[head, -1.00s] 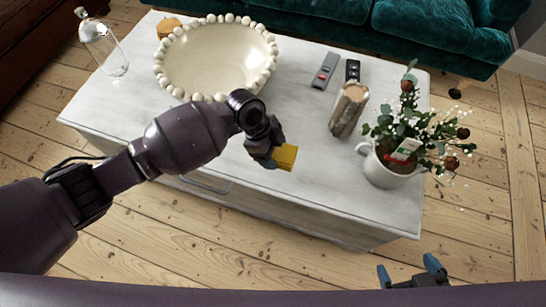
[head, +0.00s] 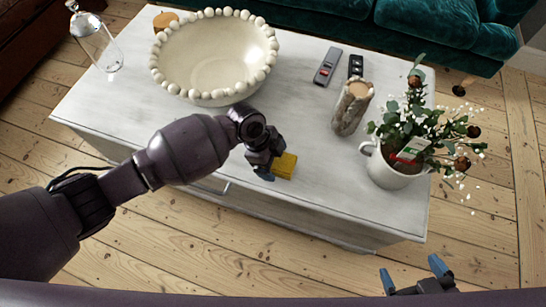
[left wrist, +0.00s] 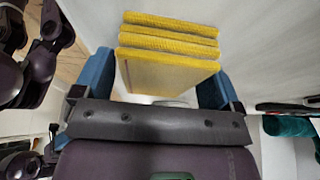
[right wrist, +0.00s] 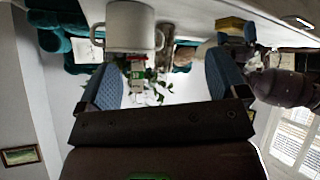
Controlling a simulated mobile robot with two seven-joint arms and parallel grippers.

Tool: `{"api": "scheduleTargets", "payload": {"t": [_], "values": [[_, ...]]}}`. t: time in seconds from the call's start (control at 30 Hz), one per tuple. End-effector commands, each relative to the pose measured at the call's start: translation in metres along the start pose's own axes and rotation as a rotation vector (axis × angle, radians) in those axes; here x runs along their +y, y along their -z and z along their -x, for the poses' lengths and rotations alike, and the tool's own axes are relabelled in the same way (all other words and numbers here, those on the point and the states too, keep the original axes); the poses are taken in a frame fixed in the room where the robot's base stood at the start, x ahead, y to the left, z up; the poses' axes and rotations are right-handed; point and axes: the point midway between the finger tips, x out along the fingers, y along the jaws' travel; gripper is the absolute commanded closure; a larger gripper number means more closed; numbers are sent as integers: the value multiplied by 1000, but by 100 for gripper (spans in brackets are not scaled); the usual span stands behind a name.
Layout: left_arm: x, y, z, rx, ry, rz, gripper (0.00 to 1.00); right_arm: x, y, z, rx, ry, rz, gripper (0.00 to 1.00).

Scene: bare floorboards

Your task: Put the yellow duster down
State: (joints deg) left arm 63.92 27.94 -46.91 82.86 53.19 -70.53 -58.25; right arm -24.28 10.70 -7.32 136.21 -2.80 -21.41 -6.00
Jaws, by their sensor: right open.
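The yellow duster (head: 285,166) is a folded block near the front edge of the white table (head: 330,215), and it appears to rest on the top. It also shows in the left wrist view (left wrist: 168,72) as stacked yellow layers. My left gripper (head: 267,163) is right beside the duster. In the left wrist view its blue fingers (left wrist: 155,80) stand wide apart, with the duster at and beyond their tips. My right gripper (head: 412,270) is open and empty in front of the table; its blue fingers also show in the right wrist view (right wrist: 165,80).
A beaded bowl (head: 212,55) stands at the back left, near a glass bottle (head: 95,40). Two remotes (head: 327,67), a wooden candle holder (head: 351,108) and a white mug with plants (head: 393,170) are on the right. Clear table lies between the duster and mug.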

Motion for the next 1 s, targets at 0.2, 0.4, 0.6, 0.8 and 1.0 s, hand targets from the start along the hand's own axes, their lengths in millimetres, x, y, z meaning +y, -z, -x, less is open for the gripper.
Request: {"api": "scheduleTargets", "payload": {"t": [0.2, 0.4, 0.6, 0.8, 1.0], "values": [[1, 0, -1, 0, -2, 1, 5, -1, 0, 0, -2, -3, -8, 8], [-1, 1, 13, -2, 3, -1, 5, 0, 5, 1, 4, -9, -18, 8], [-2, 2, 51, -5, 9, -3, 5, 4, 8, 3, 5, -13, -41, 8], [-2, 2, 90, -4, 9, -3, 5, 6, 4, 8, -11, -16, -64, 8], [-1, 2, 114, -3, 4, -1, 5, 6, -6, 13, -43, -15, -85, 8]]}}
